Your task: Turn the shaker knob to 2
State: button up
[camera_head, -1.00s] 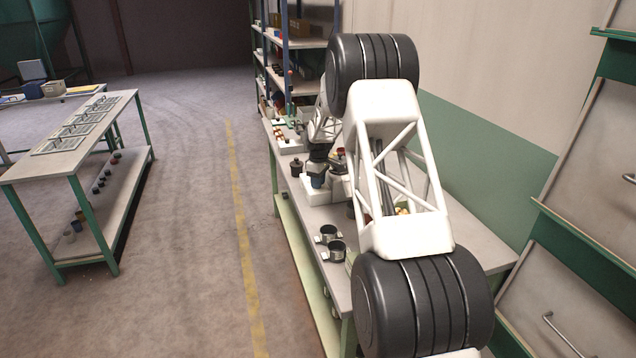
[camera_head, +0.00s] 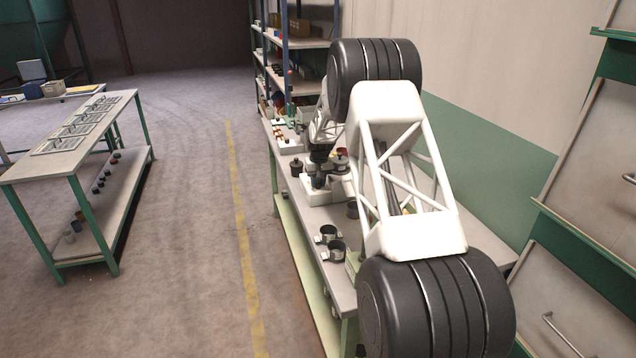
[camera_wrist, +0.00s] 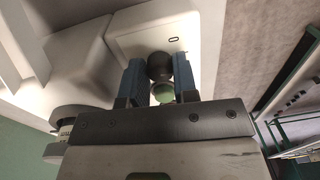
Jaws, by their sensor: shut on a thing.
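The shaker (camera_head: 345,188) is a white machine on the long bench; in the wrist view its pale body (camera_wrist: 135,28) fills the upper part. Its knob (camera_wrist: 160,64) is dark and round and sits between the two blue fingers of my gripper (camera_wrist: 158,72). The gripper is shut on the knob. A small dark mark shows on the white panel just beyond the knob, but I cannot read a setting from it. A greenish round piece (camera_wrist: 163,93) shows between the fingers, nearer the palm. In the head view my gripper (camera_head: 318,178) is small and dark at the machine, and the knob is hidden.
Two dark cups (camera_head: 328,233) with pale handles stand toward the bench's near end. A dark jar (camera_head: 296,167) stands left of the shaker. A shelf rack (camera_head: 287,60) rises behind. Another table (camera_head: 70,145) stands to the left across open floor with a yellow line.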

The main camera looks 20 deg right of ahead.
aim_at(319, 183)
jog(key=m, duration=0.6)
jog(key=shift+m, duration=0.3)
dwell(0.4)
jog(key=o, duration=0.7)
jog(key=shift+c, duration=0.2)
jog(key=shift+r, duration=0.15)
jog(key=shift+d+r, duration=0.1)
jog(key=shift+r, duration=3.7)
jog(key=shift+s, duration=0.15)
